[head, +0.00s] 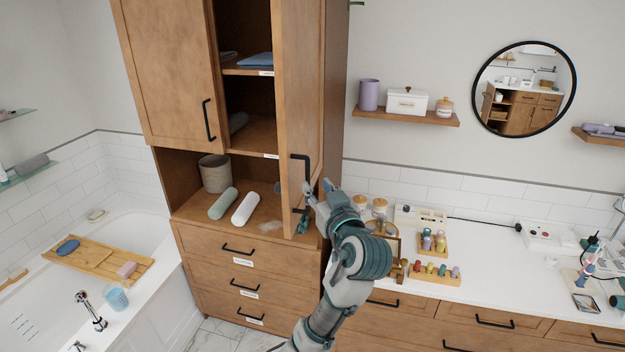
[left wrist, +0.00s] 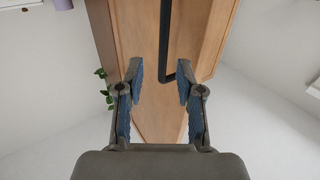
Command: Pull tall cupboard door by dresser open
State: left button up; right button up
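The tall wooden cupboard (head: 165,70) stands beside the bathtub. Its right door (head: 325,90) is part open, swung outward, and shelves show in the gap. Its left door looks closed. A black bar handle (head: 306,170) is on the right door; in the left wrist view the handle (left wrist: 166,40) runs down between the fingers, with its bent lower end near the fingertips. My left gripper (head: 312,205) is at the handle's lower end. In the left wrist view its fingers (left wrist: 160,82) are spread apart, open; contact with the handle cannot be told. My right gripper is out of view.
Below the doors, an open niche holds a woven basket (head: 215,173) and two rolled towels (head: 245,208), above drawers. A white counter (head: 480,285) with jars and small bottles lies at the right. A bathtub (head: 60,290) is at the left. A wall shelf (head: 405,116) hangs right of the door.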

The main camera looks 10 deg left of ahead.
pick_arm(q)
jog(key=v, duration=0.5)
jog(key=shift+s+d, duration=0.25)
jog(key=shift+d, duration=0.15)
